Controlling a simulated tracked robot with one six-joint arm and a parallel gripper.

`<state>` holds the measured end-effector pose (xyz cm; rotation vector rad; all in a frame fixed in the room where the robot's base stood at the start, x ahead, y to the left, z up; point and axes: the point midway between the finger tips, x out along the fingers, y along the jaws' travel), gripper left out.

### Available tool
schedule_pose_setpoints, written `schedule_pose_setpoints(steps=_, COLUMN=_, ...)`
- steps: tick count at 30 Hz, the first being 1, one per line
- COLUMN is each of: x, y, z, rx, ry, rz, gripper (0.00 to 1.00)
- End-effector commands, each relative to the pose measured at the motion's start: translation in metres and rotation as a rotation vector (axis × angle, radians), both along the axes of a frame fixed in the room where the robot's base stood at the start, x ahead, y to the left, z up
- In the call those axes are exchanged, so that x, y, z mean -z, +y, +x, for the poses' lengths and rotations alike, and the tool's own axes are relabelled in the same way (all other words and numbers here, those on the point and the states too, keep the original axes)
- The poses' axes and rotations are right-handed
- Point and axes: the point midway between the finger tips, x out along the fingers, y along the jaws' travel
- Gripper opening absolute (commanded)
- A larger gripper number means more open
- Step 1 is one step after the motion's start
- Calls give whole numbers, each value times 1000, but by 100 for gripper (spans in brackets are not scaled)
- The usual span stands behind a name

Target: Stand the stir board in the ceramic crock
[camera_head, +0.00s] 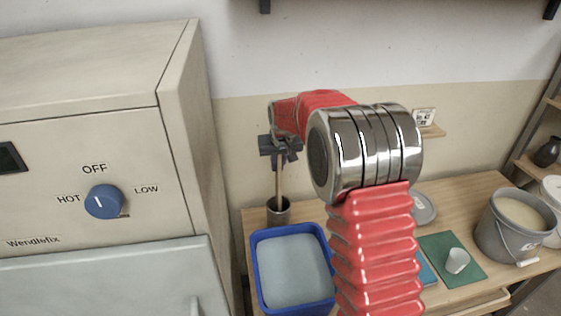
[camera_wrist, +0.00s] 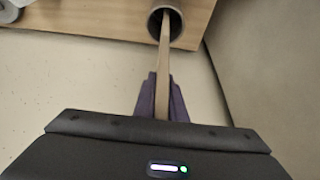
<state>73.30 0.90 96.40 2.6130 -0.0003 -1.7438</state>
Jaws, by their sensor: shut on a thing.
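The stir board (camera_head: 279,183) is a thin, pale wooden strip. My gripper (camera_head: 279,163) is shut on its upper part and holds it nearly upright. The ceramic crock (camera_head: 278,215) is a small grey-brown cylinder at the back left of the table, below my gripper. The board's lower end reaches into the crock's mouth; its tip is hidden. In the wrist view, the board (camera_wrist: 164,55) runs from between the purple fingers of my gripper (camera_wrist: 162,92) to the round mouth of the crock (camera_wrist: 152,28). Whether it touches the crock's bottom cannot be told.
A blue-rimmed tub of pale blue glaze (camera_head: 292,268) stands just in front of the crock. A large cabinet (camera_head: 185,130) rises close at left. A grey bucket (camera_head: 497,237) and a green mat with a white cup (camera_head: 457,261) are at right. The wall is behind.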

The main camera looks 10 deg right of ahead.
Motion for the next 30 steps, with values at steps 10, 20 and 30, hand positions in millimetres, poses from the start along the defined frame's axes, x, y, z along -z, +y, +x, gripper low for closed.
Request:
schedule_pose_setpoints(steps=10, x=1, y=0, z=0, rx=0, ry=-1, rz=0, gripper=0)
schedule_pose_setpoints(steps=20, x=1, y=0, z=0, rx=0, ry=0, rz=0, gripper=32)
schedule_pose_setpoints(steps=30, x=0, y=0, z=-1, rx=0, ry=-1, rz=0, gripper=33)
